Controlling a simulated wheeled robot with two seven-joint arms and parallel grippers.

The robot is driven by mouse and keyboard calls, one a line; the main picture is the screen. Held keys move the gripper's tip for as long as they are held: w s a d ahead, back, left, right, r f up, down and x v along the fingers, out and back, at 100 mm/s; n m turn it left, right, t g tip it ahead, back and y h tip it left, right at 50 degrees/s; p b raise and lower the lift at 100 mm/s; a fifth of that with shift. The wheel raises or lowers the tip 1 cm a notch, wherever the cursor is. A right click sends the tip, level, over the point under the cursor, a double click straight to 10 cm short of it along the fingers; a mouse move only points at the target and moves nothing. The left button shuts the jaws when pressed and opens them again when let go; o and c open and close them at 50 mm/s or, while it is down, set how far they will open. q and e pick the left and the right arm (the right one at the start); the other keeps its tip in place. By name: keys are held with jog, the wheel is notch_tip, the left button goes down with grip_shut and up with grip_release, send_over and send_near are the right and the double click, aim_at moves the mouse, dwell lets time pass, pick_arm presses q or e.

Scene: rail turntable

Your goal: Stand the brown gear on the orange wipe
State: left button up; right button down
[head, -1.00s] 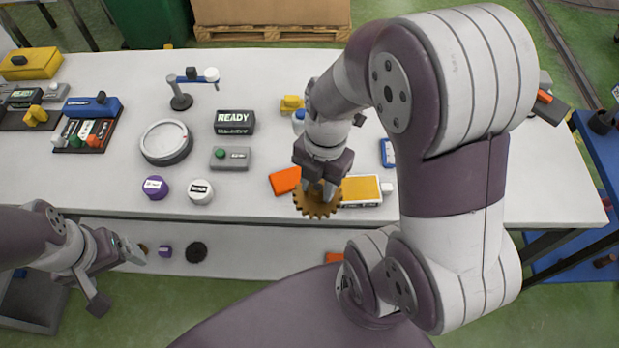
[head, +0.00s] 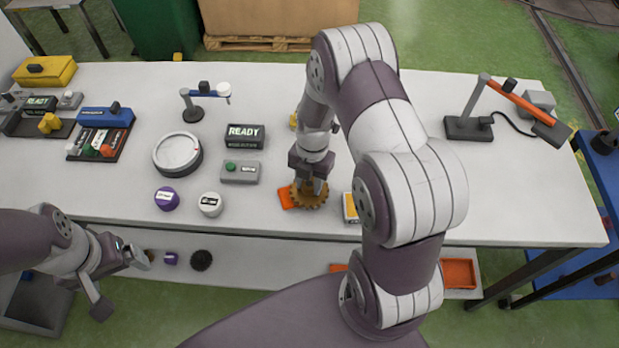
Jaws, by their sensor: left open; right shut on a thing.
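The brown gear (head: 311,199) is a toothed disc near the front edge of the table. My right gripper (head: 309,186) is shut on it from above. The orange wipe (head: 285,198) lies flat on the table. The gear overlaps the right part of the wipe in the picture, and only the wipe's left part shows. Whether the gear touches the wipe or hangs just above it I cannot tell. My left gripper (head: 122,268) is open and empty, low at the left in front of the table.
A yellow-topped box (head: 351,208) stands right of the gear, partly behind my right arm. A grey button box (head: 240,172), a white-topped jar (head: 210,204) and a purple jar (head: 167,198) stand to the left. An orange-armed lamp (head: 514,98) stands at the right. The table between is clear.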

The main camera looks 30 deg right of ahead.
jog(key=shift+w+a+f, duration=0.1)
jog(key=c, duration=0.7)
grip_release()
jog(key=shift+r, duration=0.45)
notch_tip(320, 180, up, 11)
jog(key=d+b, duration=0.1)
jog(key=b, duration=0.1)
jog(key=r+m+t+h, duration=0.1)
jog(key=r+m+t, duration=0.1)
jog(key=m, duration=2.1)
send_over(306, 203)
jog(key=s+a, duration=0.3)
jog(key=s, duration=0.2)
jog(key=shift+s+d+f+m, duration=0.1)
jog(key=shift+s+f+m, duration=0.1)
jog(key=shift+m, duration=0.4)
jog(key=shift+s+f+m, duration=0.1)
jog(key=shift+s+m, duration=0.1)
jog(key=shift+m, duration=0.4)
